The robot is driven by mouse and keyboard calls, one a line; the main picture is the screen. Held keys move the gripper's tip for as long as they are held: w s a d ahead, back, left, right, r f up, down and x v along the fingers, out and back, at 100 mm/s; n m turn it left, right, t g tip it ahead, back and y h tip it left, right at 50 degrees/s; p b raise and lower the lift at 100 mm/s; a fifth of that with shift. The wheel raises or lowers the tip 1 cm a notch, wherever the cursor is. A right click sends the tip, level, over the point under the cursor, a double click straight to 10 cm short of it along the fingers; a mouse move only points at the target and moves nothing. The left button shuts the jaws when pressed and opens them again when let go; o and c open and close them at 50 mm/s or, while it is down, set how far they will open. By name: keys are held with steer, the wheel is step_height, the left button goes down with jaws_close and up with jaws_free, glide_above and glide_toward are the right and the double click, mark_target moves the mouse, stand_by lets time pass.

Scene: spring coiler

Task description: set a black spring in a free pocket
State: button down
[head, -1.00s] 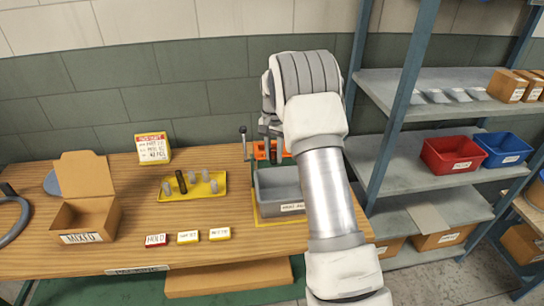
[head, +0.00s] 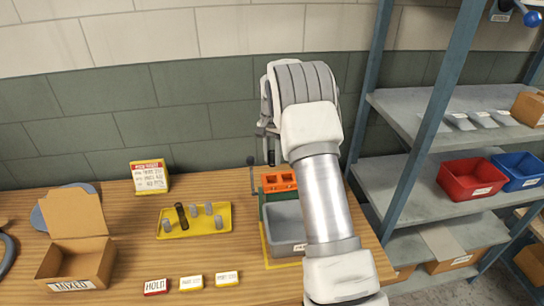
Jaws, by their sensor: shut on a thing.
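My gripper (head: 268,152) is at the end of my arm, above and just behind the orange pocket block (head: 279,182). The arm partly hides it. It is shut on a small dark thing that looks like a black spring, though it is too small to be sure. The orange block shows dark pocket openings on top, which look empty; its right end is close to my arm. Another black spring (head: 181,216) stands upright on the yellow tray (head: 172,235), among several grey springs (head: 208,208).
A grey bin (head: 284,225) stands in front of the block, partly behind my arm. A lever (head: 252,178) rises at the block's left. An open cardboard box (head: 78,265), a sign (head: 149,177) and small labels (head: 190,283) are on the bench. Shelves (head: 395,175) stand at right.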

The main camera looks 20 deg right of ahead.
mark_target(272, 175)
steer(key=shift+w, duration=0.25)
steer(key=shift+f+b, duration=2.3)
steer(key=shift+f, duration=1.4)
steer(key=shift+s+f, duration=0.15)
steer(key=shift+f, duration=0.1)
steer(key=shift+f, duration=0.1)
